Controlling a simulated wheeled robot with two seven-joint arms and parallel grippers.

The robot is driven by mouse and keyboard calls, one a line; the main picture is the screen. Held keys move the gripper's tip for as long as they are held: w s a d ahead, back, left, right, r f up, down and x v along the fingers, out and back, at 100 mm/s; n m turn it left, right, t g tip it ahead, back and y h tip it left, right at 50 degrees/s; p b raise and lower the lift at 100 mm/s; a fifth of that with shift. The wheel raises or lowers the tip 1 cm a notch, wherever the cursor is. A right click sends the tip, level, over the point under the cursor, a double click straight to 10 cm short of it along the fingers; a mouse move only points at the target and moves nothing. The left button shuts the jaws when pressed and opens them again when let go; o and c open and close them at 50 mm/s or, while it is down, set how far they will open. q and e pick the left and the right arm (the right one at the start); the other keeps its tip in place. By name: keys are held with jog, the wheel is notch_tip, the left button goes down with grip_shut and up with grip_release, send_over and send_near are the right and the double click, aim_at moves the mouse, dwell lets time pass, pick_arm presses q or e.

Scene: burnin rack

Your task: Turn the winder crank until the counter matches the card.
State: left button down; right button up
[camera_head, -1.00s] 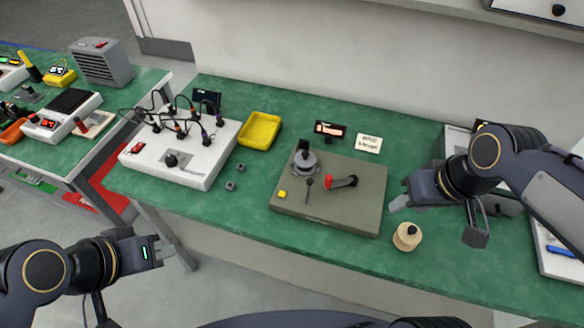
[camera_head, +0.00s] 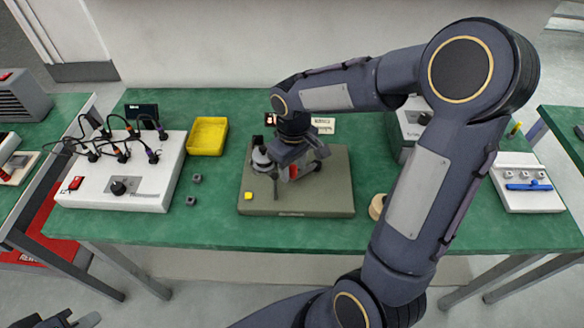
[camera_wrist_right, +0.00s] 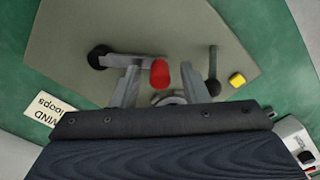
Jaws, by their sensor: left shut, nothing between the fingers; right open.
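The winder (camera_head: 325,205) is a flat grey-olive base on the green bench. Its crank has a dark hub (camera_wrist_right: 101,56), a grey arm and a red knob (camera_wrist_right: 160,73). My right gripper (camera_wrist_right: 160,80) is open over the crank, with the red knob between its fingers; contact cannot be told. In the head view the right gripper (camera_head: 285,172) hides much of the crank. The white card (camera_head: 322,125) lies behind the winder; its number is unreadable. The counter (camera_head: 270,119) is mostly hidden by my right arm. My left gripper (camera_head: 88,320) is shut and empty at the bottom left.
A yellow button (camera_wrist_right: 237,79) and a black-knobbed lever (camera_wrist_right: 213,84) sit beside the crank. A wooden spool (camera_head: 377,207) stands right of the base. A yellow tray (camera_head: 208,137) and a white cabled box (camera_head: 120,185) are to the left. The front bench strip is clear.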

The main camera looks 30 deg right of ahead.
jog(key=shift+f, duration=0.4)
grip_shut()
